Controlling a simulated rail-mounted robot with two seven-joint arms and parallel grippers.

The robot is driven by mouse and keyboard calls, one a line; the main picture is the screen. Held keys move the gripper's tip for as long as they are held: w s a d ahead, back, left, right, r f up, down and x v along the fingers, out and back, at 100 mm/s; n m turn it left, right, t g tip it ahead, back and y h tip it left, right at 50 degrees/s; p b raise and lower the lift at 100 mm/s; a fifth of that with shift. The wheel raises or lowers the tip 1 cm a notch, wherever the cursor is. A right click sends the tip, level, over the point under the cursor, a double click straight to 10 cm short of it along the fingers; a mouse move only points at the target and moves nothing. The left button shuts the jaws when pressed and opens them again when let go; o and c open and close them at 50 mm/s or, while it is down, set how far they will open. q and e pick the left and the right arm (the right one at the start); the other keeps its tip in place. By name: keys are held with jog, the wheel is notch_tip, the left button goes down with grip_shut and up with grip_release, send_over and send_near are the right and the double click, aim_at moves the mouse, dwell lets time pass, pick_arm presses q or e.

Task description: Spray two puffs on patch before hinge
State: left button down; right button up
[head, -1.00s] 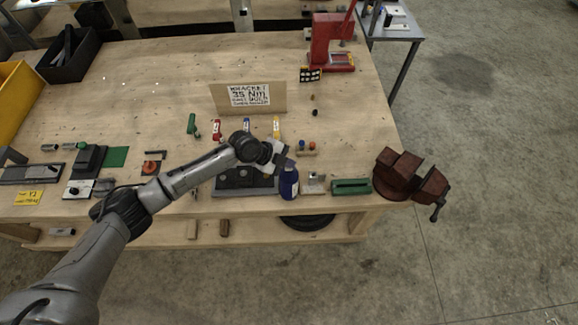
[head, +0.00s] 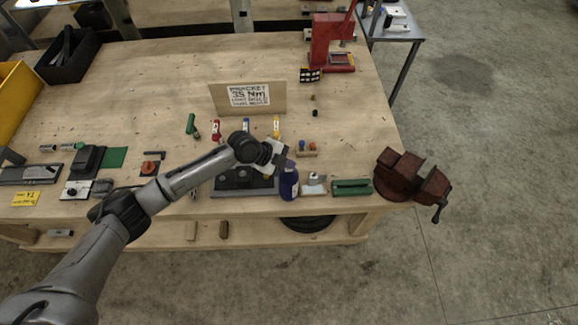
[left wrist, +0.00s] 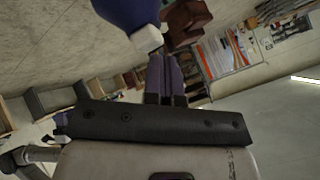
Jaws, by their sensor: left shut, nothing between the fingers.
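A dark blue bottle (head: 289,184) stands upright near the front edge of the workbench. In the left wrist view the blue bottle (left wrist: 128,10) is upper middle with a white nozzle-like part. My left gripper (head: 284,158) is just above and beside the bottle's top, its fingers shut and empty. In the left wrist view the shut fingers (left wrist: 165,80) are close below the white part; I cannot tell whether they touch. A green patch (head: 115,157) lies at the left, beside a dark block. Which part is the hinge is unclear. My right gripper is out of view.
A small metal fixture (head: 313,185) and a green block (head: 351,187) stand right of the bottle, then a red-brown vise (head: 398,174) at the corner. A dark base (head: 240,183) is left of the bottle. A cardboard sign (head: 248,97) stands behind. The bench's back middle is clear.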

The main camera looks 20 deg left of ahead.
pick_arm(q)
jog(key=shift+r, duration=0.15)
jog(key=shift+r+p, duration=0.7)
jog(key=shift+r, duration=0.35)
jog(key=shift+r+p, duration=1.15)
jog(key=shift+r, duration=0.8)
